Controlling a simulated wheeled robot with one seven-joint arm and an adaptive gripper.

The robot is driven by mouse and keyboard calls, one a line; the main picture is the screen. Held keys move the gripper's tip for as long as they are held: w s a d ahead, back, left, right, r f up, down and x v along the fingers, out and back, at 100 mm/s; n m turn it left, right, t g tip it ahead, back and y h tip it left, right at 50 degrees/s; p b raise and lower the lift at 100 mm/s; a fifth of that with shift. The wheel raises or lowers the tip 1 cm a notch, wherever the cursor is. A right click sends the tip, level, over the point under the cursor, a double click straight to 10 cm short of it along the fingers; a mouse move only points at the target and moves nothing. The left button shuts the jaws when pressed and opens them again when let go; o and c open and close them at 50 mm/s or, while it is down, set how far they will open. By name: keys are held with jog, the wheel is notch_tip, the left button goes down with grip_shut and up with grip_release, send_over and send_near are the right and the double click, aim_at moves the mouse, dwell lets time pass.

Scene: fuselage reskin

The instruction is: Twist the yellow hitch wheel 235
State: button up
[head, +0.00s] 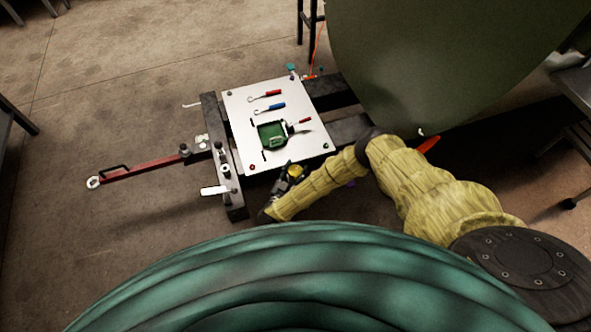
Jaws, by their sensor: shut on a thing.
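The yellow hitch wheel (296,170) shows as a small yellow patch beside the near right edge of the white tool board. My gripper (288,178) is right at it, at the end of my yellow-sleeved arm. The dark fingers are shut on the yellow wheel and cover part of it. The wheel's rim and its mounting are too small and too hidden to make out clearly.
The white board (240,112) carries red and blue-handled tools and a green device (272,135). It lies on a dark frame (210,110) with a red tow bar (145,168) to the left. A large green curved panel (440,60) stands behind my arm. Floor at left is clear.

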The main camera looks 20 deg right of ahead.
aim_at(292, 176)
jog(key=shift+w+d+r, duration=0.1)
jog(key=o, duration=1)
jog(key=shift+o, duration=0.2)
jog(key=shift+s+a+f, duration=0.3)
jog(key=shift+s+a, duration=0.05)
jog(key=shift+a, duration=0.05)
jog(key=shift+s+a+f, duration=0.1)
jog(key=shift+s+a, duration=0.35)
jog(key=shift+a, duration=0.15)
jog(key=shift+s+a, duration=0.1)
jog(key=shift+s+d+r, duration=0.15)
jog(key=shift+d+r, duration=0.1)
jog(key=shift+r, duration=0.05)
jog(key=shift+v, duration=2.5)
